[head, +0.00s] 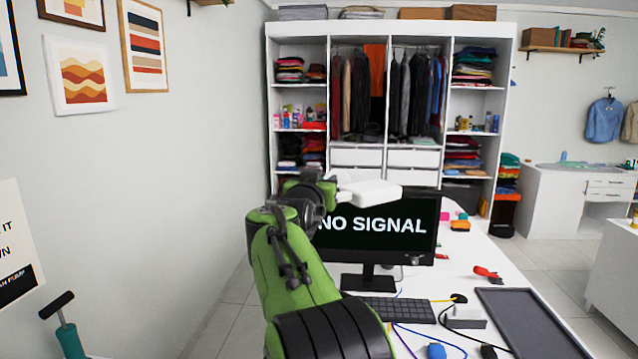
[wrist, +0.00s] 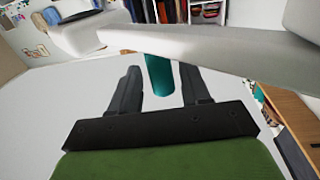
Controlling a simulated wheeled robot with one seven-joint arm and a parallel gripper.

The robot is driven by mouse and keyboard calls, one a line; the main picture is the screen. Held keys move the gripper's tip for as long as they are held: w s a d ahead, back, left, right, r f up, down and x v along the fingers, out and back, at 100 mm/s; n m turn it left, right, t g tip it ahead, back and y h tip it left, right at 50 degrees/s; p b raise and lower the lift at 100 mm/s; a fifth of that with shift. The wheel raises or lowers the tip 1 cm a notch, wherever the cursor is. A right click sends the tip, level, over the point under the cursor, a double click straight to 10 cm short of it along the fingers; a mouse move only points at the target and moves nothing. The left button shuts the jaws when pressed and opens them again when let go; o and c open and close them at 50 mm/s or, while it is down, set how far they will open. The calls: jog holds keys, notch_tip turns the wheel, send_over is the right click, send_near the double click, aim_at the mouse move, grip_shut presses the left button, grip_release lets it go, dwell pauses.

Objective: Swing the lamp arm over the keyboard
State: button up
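The white lamp (head: 368,192) shows in the head view in front of the monitor's upper part, beside the dark end of my green arm. The keyboard (head: 398,309) lies on the white desk below the monitor. In the wrist view, the pale lamp arm (wrist: 210,47) crosses the picture beyond my fingers, with a white block-like lamp part (wrist: 78,38) at the upper left. My gripper (wrist: 160,72) has its dark fingers apart. A teal cylinder shows between them; I cannot tell whether it touches. My fingers are not clearly visible in the head view.
The monitor (head: 378,226) stands behind the keyboard. An open wardrobe (head: 387,22) stands behind. A teal pump (head: 67,338) is at lower left.

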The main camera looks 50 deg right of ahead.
jog(key=b+v, duration=0.2)
jog(key=v, duration=1.3)
jog(key=shift+s+a+b, duration=0.2)
jog(key=shift+a+b, duration=0.1)
jog(key=shift+f, duration=0.1)
jog(key=s+a+f+n+g+y, duration=0.1)
jog(key=s+a+f+n+y, duration=0.3)
jog(key=a+f, duration=0.3)
jog(key=s+a+f+n+g+y+p, duration=0.1)
jog(key=s+a+f+n+y, duration=0.3)
jog(key=f, duration=0.6)
jog(key=s+a+f+n+g+y, duration=0.1)
jog(key=s+a+f+n+y, duration=0.2)
jog(key=s+a+f+y, duration=0.4)
jog(key=s+a+f, duration=0.1)
jog(key=a+f, duration=0.1)
jog(key=a, duration=0.3)
jog(key=shift+s+a+n+g+p, duration=0.15)
jog(key=shift+s+n+g+p, duration=0.15)
jog(key=shift+s+n+p, duration=0.1)
